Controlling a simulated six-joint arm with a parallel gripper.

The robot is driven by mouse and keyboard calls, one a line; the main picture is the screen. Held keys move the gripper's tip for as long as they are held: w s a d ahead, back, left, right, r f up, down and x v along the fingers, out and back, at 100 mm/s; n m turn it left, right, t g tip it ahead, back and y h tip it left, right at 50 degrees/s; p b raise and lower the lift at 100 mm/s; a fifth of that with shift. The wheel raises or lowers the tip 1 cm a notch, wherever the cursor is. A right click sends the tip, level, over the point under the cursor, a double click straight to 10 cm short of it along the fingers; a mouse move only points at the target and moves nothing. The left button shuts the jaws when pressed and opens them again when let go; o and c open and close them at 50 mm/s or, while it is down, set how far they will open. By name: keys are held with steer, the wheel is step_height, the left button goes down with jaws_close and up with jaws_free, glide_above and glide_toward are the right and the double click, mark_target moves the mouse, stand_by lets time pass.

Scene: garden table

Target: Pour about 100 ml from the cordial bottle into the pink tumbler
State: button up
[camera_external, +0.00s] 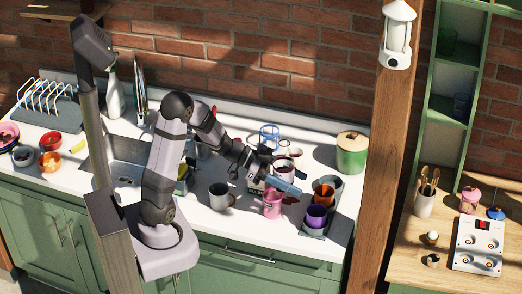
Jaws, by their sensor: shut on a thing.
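My gripper (262,178) is near the middle of the counter, shut on a pale blue, long thing that looks like the cordial bottle (287,185). The bottle is tilted well over, with its far end pointing right and slightly down in the picture. The pink tumbler (272,206) stands upright on the counter, just below the bottle in the picture. I cannot tell whether the bottle's mouth is over the tumbler or whether liquid is flowing. The fingers are small and partly hidden.
A grey mug (220,196) stands left of the tumbler. A tray to the right holds a purple cup (316,216) and an orange cup (324,192). A green canister (351,153) stands behind right. Other cups crowd behind the gripper. A wooden post (391,150) rises at right.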

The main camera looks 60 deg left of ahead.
mark_target(273, 204)
steer(key=shift+n+t+y, duration=0.4)
steer(key=shift+n+y, duration=0.1)
steer(key=shift+n, duration=0.1)
steer(key=s+f, duration=0.2)
steer(key=f, duration=0.2)
steer(key=s+f, duration=0.2)
steer(key=f, duration=0.2)
steer(key=s+d+f, duration=0.1)
steer(key=s+f, duration=0.2)
steer(key=f, duration=0.1)
steer(key=shift+f, duration=0.25)
steer(key=shift+s+a+f, duration=0.1)
steer(key=shift+s+f, duration=0.45)
steer(key=shift+f, duration=0.35)
steer(key=shift+s, duration=0.15)
